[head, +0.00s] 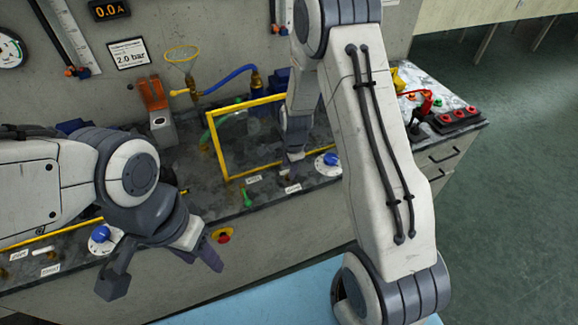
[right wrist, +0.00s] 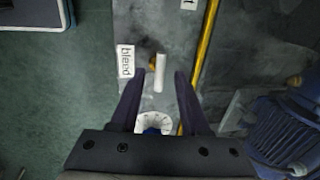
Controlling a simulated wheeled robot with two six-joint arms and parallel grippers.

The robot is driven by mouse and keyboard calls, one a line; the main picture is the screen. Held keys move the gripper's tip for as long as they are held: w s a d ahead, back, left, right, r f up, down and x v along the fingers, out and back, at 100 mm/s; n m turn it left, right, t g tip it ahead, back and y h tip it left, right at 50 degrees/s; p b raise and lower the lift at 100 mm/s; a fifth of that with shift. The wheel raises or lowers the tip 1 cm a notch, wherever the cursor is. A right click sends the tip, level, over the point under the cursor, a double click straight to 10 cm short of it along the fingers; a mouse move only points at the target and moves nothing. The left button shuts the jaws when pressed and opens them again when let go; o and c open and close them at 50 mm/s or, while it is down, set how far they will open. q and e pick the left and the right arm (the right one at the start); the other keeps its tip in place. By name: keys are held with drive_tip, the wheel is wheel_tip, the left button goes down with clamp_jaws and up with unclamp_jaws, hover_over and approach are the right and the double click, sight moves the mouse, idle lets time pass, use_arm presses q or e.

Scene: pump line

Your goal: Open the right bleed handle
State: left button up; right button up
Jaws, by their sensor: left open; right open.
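In the right wrist view, a white bleed handle (right wrist: 160,72) on a brass stem stands beside a label reading "bleed" (right wrist: 125,61). My right gripper (right wrist: 160,80) is open, with the handle between its two fingertips; gaps show on both sides, so the fingers do not appear to touch it. In the head view my right gripper (head: 293,165) is low over the bench front, and it hides the handle there. My left gripper (head: 160,272) is open and empty in front of the bench, at the left.
A blue knob on a white dial (head: 330,160) sits just right of my right gripper. A yellow frame (head: 222,150) stands behind it. A red-buttoned box (head: 455,118) is at right.

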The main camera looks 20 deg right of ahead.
clamp_jaws()
